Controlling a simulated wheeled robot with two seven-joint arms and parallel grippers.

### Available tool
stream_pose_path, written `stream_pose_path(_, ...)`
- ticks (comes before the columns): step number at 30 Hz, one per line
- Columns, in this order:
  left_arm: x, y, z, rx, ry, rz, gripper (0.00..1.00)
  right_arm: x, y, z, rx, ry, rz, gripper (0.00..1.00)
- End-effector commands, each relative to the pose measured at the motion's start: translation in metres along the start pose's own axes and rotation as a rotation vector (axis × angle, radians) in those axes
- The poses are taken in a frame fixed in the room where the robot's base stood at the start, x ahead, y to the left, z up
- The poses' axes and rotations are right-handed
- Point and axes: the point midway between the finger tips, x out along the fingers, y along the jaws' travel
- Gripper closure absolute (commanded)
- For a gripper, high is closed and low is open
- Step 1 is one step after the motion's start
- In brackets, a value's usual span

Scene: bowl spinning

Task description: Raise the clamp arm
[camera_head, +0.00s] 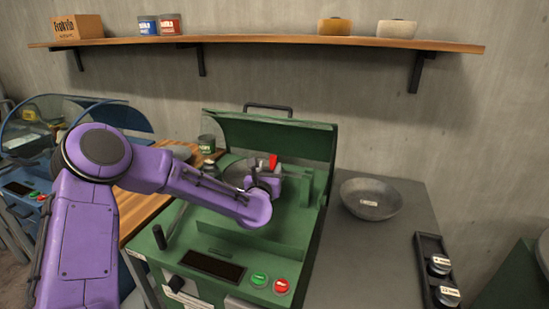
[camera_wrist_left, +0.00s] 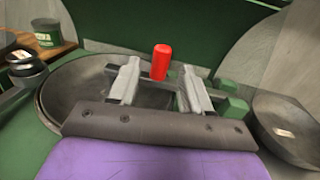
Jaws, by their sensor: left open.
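The green spinning machine (camera_head: 295,145) stands in the middle of the head view with its lid raised. The clamp arm's red handle (camera_head: 273,160) shows just past my left gripper (camera_head: 268,173). In the left wrist view the red handle (camera_wrist_left: 161,62) stands upright between and slightly beyond the two pale fingertips of my left gripper (camera_wrist_left: 160,82). The fingers are apart and hold nothing. A dark bar lies behind the fingers; most of the clamp arm is hidden. A grey bowl-like dish (camera_wrist_left: 72,95) sits in the machine below. My right gripper is not in view.
A loose grey bowl (camera_head: 370,198) rests on the grey table (camera_head: 365,265) right of the machine. A black tray (camera_head: 434,270) with small parts is farther right. A dark green can (camera_head: 206,143) stands behind left. The raised lid closes off the back.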

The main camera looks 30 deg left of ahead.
Motion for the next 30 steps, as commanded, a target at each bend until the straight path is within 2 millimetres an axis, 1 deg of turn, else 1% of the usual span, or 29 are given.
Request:
stream_pose_path(1, 0.011, 0.000, 0.002, 0.004, 0.000, 0.001, 0.52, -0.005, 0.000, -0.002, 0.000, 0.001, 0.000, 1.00)
stream_pose_path(3, 0.026, -0.001, 0.002, 0.003, 0.000, 0.000, 0.52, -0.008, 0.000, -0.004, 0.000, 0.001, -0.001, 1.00)
stream_pose_path(7, 0.045, -0.001, 0.001, 0.004, 0.001, -0.002, 0.52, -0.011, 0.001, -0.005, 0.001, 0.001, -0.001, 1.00)
stream_pose_path(11, 0.054, -0.003, 0.000, 0.001, 0.000, -0.004, 0.52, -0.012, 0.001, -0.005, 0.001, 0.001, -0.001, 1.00)
stream_pose_path(17, 0.055, -0.004, -0.001, 0.001, 0.001, -0.006, 0.52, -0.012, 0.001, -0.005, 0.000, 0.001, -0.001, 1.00)
stream_pose_path(18, 0.055, -0.004, -0.001, 0.001, 0.001, -0.006, 0.55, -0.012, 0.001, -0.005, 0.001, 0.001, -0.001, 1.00)
stream_pose_path(20, 0.055, -0.004, -0.001, 0.001, 0.001, -0.006, 0.74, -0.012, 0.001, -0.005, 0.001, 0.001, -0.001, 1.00)
stream_pose_path(21, 0.055, -0.004, -0.001, 0.001, 0.001, -0.006, 0.88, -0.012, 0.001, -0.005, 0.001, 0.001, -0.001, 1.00)
stream_pose_path(22, 0.055, -0.004, -0.001, 0.001, 0.001, -0.006, 0.97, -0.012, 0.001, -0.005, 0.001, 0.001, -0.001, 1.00)
stream_pose_path(23, 0.055, -0.004, -0.001, 0.001, 0.001, -0.006, 1.00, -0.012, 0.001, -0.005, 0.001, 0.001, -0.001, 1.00)
stream_pose_path(25, 0.056, -0.001, -0.001, 0.000, 0.001, -0.004, 1.00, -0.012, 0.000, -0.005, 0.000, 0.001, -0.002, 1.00)
stream_pose_path(30, 0.055, -0.006, 0.001, 0.011, -0.002, -0.008, 1.00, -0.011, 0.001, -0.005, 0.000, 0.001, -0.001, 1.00)
